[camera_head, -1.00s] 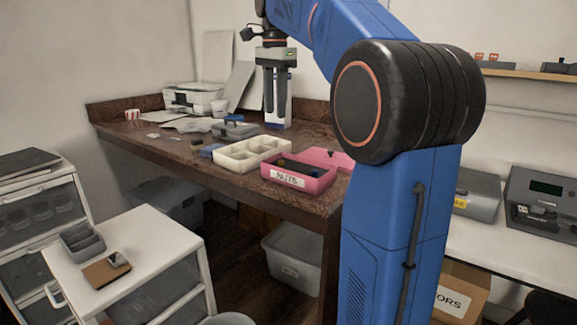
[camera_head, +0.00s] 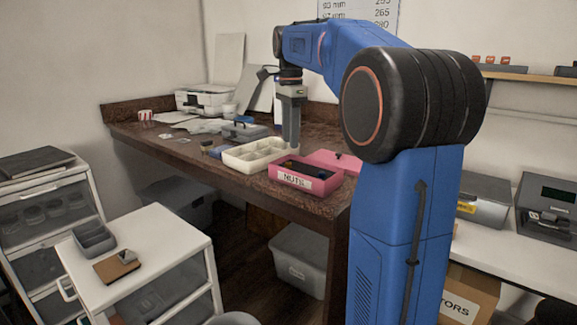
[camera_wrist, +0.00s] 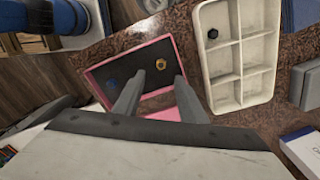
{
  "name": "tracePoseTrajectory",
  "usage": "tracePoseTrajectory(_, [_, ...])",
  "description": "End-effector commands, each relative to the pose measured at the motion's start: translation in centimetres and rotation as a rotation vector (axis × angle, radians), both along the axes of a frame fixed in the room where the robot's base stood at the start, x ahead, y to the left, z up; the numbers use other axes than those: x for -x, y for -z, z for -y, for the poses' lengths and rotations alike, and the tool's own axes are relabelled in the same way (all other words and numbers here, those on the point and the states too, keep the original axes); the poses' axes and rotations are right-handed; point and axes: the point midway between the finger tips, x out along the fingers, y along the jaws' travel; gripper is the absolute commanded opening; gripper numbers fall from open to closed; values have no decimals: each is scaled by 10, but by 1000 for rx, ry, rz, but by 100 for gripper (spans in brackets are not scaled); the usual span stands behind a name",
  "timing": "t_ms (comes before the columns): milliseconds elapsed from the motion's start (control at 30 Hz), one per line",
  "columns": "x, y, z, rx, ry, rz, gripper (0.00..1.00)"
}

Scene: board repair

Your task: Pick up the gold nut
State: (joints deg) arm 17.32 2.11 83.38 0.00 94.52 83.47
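The gold nut (camera_wrist: 161,64) lies on the dark floor of the pink box labelled NUTS (camera_head: 304,179), and the box also shows in the wrist view (camera_wrist: 98,70). A blue nut (camera_wrist: 111,83) and a dark nut (camera_wrist: 140,75) lie in the same box. My gripper (camera_head: 290,150) points down above the area of the box and the white tray. In the wrist view its two fingers (camera_wrist: 156,88) are spread apart with nothing between them, over the box. The gold nut is just beyond the fingertips in that view. The nuts are hard to tell apart in the head view.
A white divided tray (camera_head: 232,163) stands left of the pink box; a black nut (camera_wrist: 212,33) lies in one compartment. A pink lid (camera_head: 345,160) lies behind the box. The box is near the table's front edge (camera_head: 290,199). A printer (camera_head: 200,98) stands farther back.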

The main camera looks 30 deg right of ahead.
Motion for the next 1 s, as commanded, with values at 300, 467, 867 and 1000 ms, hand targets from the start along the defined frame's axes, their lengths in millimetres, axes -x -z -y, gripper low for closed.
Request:
tracePoseTrajectory(300, [0,23,0,0,0,-1,38])
tracePoseTrajectory(467, [-1,44,-1,0,-1,-1,38])
tracePoseTrajectory(867, [-2,68,-1,0,0,1,38])
tracePoseTrajectory(1000, [-2,68,-1,0,0,1,26])
